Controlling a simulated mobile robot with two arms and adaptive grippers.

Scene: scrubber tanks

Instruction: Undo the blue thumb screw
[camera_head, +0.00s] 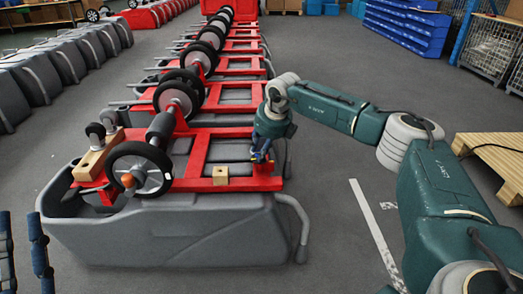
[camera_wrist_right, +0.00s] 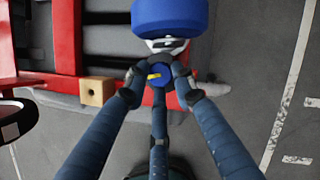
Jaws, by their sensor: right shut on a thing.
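The blue thumb screw (camera_wrist_right: 156,75) shows in the right wrist view as a round blue knob with a yellow mark. My right gripper (camera_wrist_right: 157,82) is shut on it, with fingertips on both sides of the knob. In the head view my right gripper (camera_head: 262,157) is at the right end of the nearest red frame (camera_head: 195,160), and it hides the screw there. My left gripper (camera_head: 21,214) shows only by its blue fingers at the lower left edge. They are apart, with nothing between them.
The frame lies on a grey tank (camera_head: 170,235) with black wheels (camera_head: 140,170). A small wooden block (camera_head: 220,175) sits on the frame left of my right gripper. A larger blue round part (camera_wrist_right: 168,17) is just beyond the screw.

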